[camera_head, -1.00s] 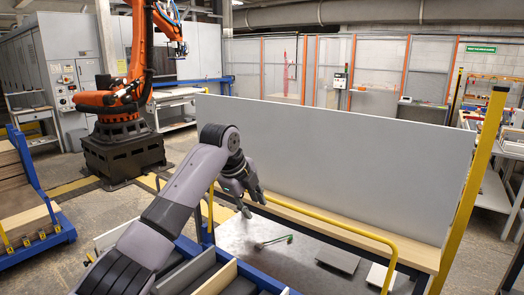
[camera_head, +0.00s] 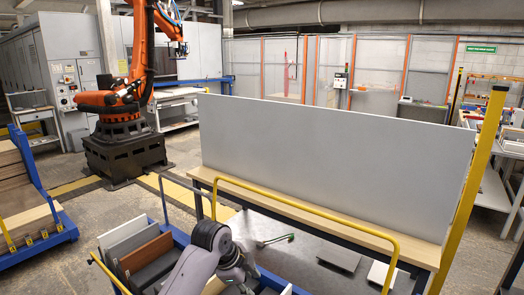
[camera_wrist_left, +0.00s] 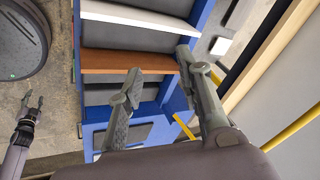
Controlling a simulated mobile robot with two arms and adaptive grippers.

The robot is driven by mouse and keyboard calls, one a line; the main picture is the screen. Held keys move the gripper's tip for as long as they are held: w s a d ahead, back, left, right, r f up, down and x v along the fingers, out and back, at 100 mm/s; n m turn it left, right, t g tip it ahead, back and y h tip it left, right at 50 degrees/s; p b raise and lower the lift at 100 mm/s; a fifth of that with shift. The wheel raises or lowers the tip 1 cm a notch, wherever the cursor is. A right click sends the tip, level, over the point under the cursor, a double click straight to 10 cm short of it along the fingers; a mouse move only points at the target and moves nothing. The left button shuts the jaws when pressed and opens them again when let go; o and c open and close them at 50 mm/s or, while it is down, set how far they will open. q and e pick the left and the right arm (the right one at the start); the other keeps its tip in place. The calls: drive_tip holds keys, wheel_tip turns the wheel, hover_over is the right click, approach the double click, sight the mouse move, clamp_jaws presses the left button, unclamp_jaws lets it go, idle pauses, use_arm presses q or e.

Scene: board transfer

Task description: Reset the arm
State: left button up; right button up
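My left arm comes in at the bottom of the head view, its gripper (camera_head: 243,278) low over the blue rack and partly cut off by the lower edge. In the left wrist view, the left gripper (camera_wrist_left: 160,62) has its fingers spread, with nothing between them. Past the fingers are the blue rack (camera_wrist_left: 202,14) and a brown board (camera_wrist_left: 128,61) in it. My right gripper (camera_wrist_left: 34,102) shows at the left edge of the wrist view, fingers apart and empty, clear of the rack. It is not in the head view.
The blue rack (camera_head: 182,238) also holds a white board (camera_head: 122,232). A large grey panel (camera_head: 330,160) stands upright on a wooden-edged bench (camera_head: 300,215). Yellow rails and a yellow post (camera_head: 475,180) border it. An orange robot (camera_head: 125,95) stands back left.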

use_arm(q)
drive_tip(key=s+a+f+n, duration=0.45)
drive_tip(key=s+f, duration=0.25)
drive_tip(key=s, duration=0.3)
drive_tip(key=s+a+f+n, duration=0.3)
drive_tip(key=s+f+n, duration=0.25)
drive_tip(key=s, duration=0.35)
drive_tip(key=s+a+n+y, duration=0.2)
drive_tip(key=s+a+n, duration=0.25)
drive_tip(key=s, duration=0.45)
drive_tip(key=s+a+n+y, duration=0.1)
drive_tip(key=s+a+n, duration=0.3)
drive_tip(key=s, duration=0.5)
wheel_tip(320, 180, down, 31)
drive_tip(key=s+a+m+g+b, duration=0.1)
drive_tip(key=m+b, duration=0.1)
drive_tip(key=b, duration=0.2)
drive_tip(key=s+a+f+g+b, duration=0.1)
drive_tip(key=s+a+f+b, duration=0.1)
drive_tip(key=s+f, duration=1.4)
drive_tip(key=shift+s+a+f+g+y, duration=0.3)
drive_tip(key=shift+a+f, duration=0.2)
drive_tip(key=shift+f, duration=0.25)
use_arm(e)
wheel_tip(320, 180, down, 6)
drive_tip(key=shift+a+f, duration=0.25)
drive_tip(key=shift+a, duration=0.05)
